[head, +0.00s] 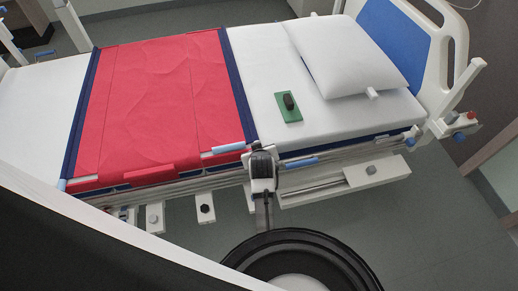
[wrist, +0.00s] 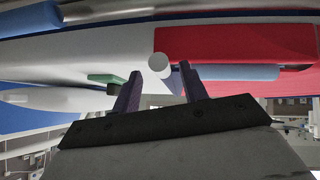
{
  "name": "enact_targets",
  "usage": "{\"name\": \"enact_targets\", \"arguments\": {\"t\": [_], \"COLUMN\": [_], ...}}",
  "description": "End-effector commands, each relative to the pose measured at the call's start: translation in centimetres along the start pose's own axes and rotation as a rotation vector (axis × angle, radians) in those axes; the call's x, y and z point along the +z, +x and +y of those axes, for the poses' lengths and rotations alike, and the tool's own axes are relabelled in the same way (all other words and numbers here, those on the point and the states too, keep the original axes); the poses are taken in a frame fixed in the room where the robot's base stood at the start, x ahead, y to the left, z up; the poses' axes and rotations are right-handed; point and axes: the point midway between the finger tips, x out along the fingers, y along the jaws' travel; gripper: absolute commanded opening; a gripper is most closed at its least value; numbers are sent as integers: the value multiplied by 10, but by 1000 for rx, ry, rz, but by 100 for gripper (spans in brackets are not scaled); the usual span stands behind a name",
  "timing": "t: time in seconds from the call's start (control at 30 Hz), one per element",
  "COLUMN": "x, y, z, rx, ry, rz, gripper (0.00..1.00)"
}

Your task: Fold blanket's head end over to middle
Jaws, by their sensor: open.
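The red blanket (head: 160,100) lies flat across the middle of the bed, with a navy band along each side edge; its head-end band (head: 238,85) is on the pillow side. A light blue bar (head: 229,148) sits at its near edge by that corner. My gripper (head: 262,152) is beside the bed's near edge, close to that corner. In the wrist view my gripper (wrist: 160,68) is open, its two fingers apart. A white round-ended cylinder (wrist: 158,62) shows between or just beyond the fingertips; I cannot tell whether they touch it. The red blanket (wrist: 225,45) shows behind.
A white pillow (head: 345,55) lies at the head end by the blue and white headboard (head: 437,55). A green pad (head: 289,108) with a dark object (head: 289,101) rests on the sheet between pillow and blanket. Rails and a white box (head: 378,172) line the near side.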

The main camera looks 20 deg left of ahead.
Motion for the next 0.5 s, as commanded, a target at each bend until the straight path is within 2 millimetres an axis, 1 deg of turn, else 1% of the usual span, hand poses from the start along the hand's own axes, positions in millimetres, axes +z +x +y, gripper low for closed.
{"name": "enact_targets", "arguments": {"t": [0.1, 0.2, 0.5], "x": [0, 0, 0], "y": [11, 16, 18], "z": [0, 0, 0], "rx": [0, 0, 0], "ry": [0, 0, -1], "rz": [0, 0, 1], "gripper": [43, 43, 43]}}
